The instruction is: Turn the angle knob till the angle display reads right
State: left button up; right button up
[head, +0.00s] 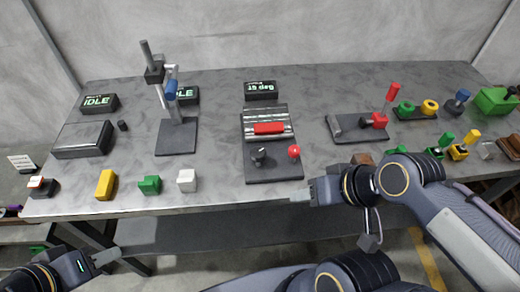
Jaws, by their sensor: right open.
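A black knob (258,155) stands on the front left of a dark machine base (272,174) at the table's middle. A red-ball lever (294,152) is to its right. Behind them is a ribbed metal bed with a red block (268,128). A small black display (261,90) at the back shows green text, too small to read surely. My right gripper (308,195) is open and empty at the table's front edge, right of and in front of the knob, apart from it. My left gripper (108,257) is low in front of the table; its jaw opening is unclear.
Two displays reading IDLE, one clearly (100,102), stand at the left. A press stand (176,138) is left of the machine. Yellow (106,184), green (149,185) and white (186,180) blocks line the front left. Parts and fixtures crowd the right.

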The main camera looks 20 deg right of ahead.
aim_at(258, 154)
jog(key=l+u, duration=0.4)
jog(key=k+l+u, duration=0.15)
jog(key=u, duration=0.25)
jog(key=k+l+u, duration=0.15)
jog(key=l+u, duration=0.25)
jog(key=j, duration=0.1)
